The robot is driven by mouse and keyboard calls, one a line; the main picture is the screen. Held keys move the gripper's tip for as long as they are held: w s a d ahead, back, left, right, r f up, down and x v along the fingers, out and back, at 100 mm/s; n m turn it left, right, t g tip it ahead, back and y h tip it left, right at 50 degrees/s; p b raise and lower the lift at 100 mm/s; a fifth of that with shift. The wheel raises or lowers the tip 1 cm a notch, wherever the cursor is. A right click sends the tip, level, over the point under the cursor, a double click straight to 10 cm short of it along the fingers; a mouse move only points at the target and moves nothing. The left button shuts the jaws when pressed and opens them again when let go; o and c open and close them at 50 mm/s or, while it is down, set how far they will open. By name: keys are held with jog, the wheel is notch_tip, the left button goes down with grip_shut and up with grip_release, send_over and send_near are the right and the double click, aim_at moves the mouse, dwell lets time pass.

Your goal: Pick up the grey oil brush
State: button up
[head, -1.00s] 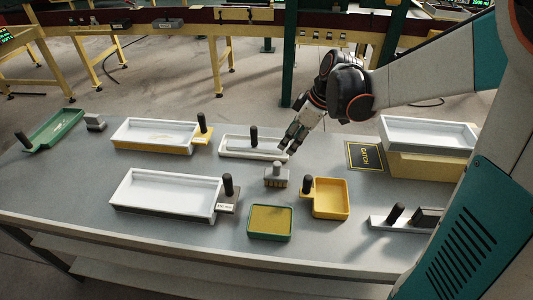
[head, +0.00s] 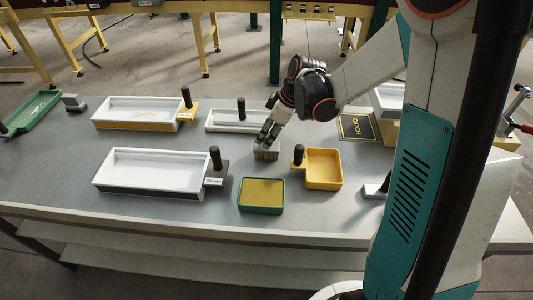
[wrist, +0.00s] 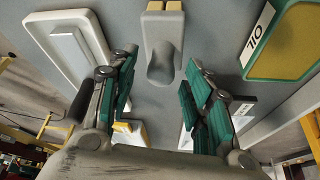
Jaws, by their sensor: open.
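The grey oil brush (head: 266,153) stands on the table in the middle of the head view, with a pale grey body and yellowish bristles. In the wrist view the grey brush (wrist: 163,40) shows at top centre, its rounded grey handle toward me. My gripper (head: 267,136) is just above the brush in the head view and partly covers its upper part. In the wrist view my gripper (wrist: 160,78) has its green-padded fingers spread wide, with the brush handle beyond and between them. It holds nothing, and I cannot tell whether a finger touches the handle.
A green tray with a yellow surface (head: 262,193) and a yellow tray with a black-handled tool (head: 324,168) are in front. White trays (head: 150,170) lie left, and a narrow white tray (head: 225,121) is behind. A black sign (head: 357,127) lies right. Bare table surrounds the brush.

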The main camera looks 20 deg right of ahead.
jog(key=shift+x, duration=0.9)
jog(key=shift+r, duration=0.1)
grip_shut()
jog(key=shift+r, duration=0.1)
notch_tip(320, 180, up, 20)
jog(key=p, duration=0.6)
jog(key=c, duration=0.6)
grip_release()
jog(key=c, duration=0.4)
